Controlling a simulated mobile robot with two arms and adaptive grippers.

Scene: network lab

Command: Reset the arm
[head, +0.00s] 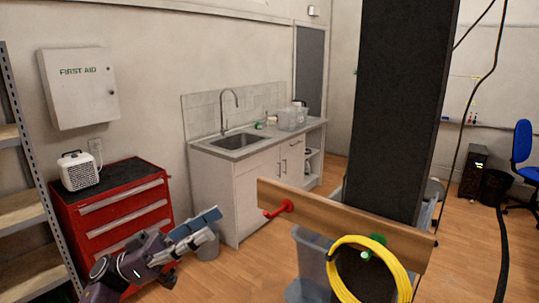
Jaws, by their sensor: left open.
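My left arm comes in from the lower left, and its gripper (200,229) is open with nothing seen between its fingers. It is raised in front of the red tool chest and the sink cabinet, and one finger has a blue-grey face. My right gripper and arm are not in view.
A red tool chest (115,212) with a white heater (78,170) stands at left beside metal shelving (22,212). A sink counter (238,152) is behind. A wooden rail (335,216) with a yellow cable coil (338,283) and a tall dark panel (400,100) block the right.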

